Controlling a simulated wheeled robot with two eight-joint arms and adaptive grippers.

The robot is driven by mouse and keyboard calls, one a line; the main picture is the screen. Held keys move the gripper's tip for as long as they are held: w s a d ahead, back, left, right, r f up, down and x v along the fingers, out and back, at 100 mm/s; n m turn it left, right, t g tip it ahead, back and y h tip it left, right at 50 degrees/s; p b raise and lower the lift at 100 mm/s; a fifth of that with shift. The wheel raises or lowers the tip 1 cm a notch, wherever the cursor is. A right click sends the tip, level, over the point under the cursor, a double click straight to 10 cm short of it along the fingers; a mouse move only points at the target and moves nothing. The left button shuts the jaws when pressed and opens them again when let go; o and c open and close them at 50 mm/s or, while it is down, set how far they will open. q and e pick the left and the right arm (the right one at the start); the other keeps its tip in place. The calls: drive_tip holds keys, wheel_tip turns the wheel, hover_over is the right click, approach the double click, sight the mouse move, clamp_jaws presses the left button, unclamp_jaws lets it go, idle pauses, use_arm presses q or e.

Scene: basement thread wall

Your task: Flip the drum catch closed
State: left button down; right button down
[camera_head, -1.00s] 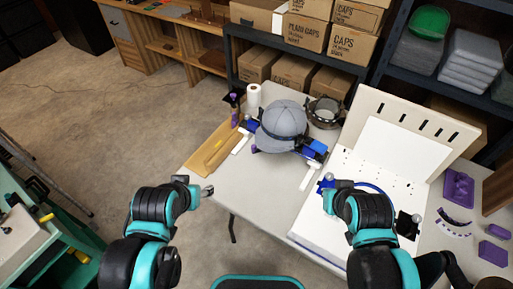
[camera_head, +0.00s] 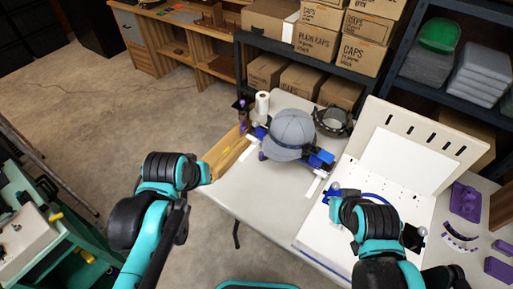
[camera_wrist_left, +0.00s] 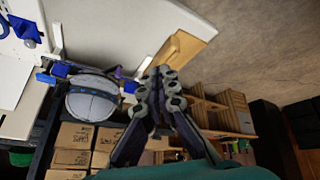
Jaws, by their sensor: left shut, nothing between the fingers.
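A grey cap (camera_head: 287,131) sits on a holder with blue end blocks (camera_head: 319,158) on the white table; it also shows in the left wrist view (camera_wrist_left: 92,101). The holder's drum is mostly under the cap, and I cannot make out the catch. My left gripper (camera_wrist_left: 163,76) is shut and empty in the left wrist view, apart from the cap. In the head view its fingers are mostly hidden behind my left wrist, near the wooden board (camera_head: 226,150). My right gripper is hidden behind its own arm, over the white panel.
A dark ring-shaped fixture (camera_head: 333,120) and a white roll (camera_head: 262,103) stand behind the cap. A white panel (camera_head: 314,240) with a blue curved piece lies at right. Purple parts (camera_head: 466,200) lie beyond it. The table's front left is clear.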

use_arm(q)
drive_tip(key=w+d+r+n+g+h+p, duration=0.15)
drive_tip(key=w+n, duration=0.25)
drive_tip(key=w, duration=0.5)
drive_tip(key=w+d+n+g+p, duration=0.25)
drive_tip(key=w+n, duration=0.25)
drive_tip(key=w, duration=0.5)
drive_tip(key=w+d+f+n+g+p, duration=0.1)
drive_tip(key=w+f+n+g+p, duration=0.1)
drive_tip(key=w+f, duration=0.3)
drive_tip(key=shift+w+f+n+g+h, duration=0.2)
drive_tip(key=shift+w+n+g+h, duration=0.15)
drive_tip(key=shift+n, duration=0.35)
drive_tip(key=s+d+f+b, duration=0.2)
drive_tip(key=d+f+b, duration=0.3)
drive_tip(key=f, duration=0.5)
drive_tip(key=shift+d, duration=0.6)
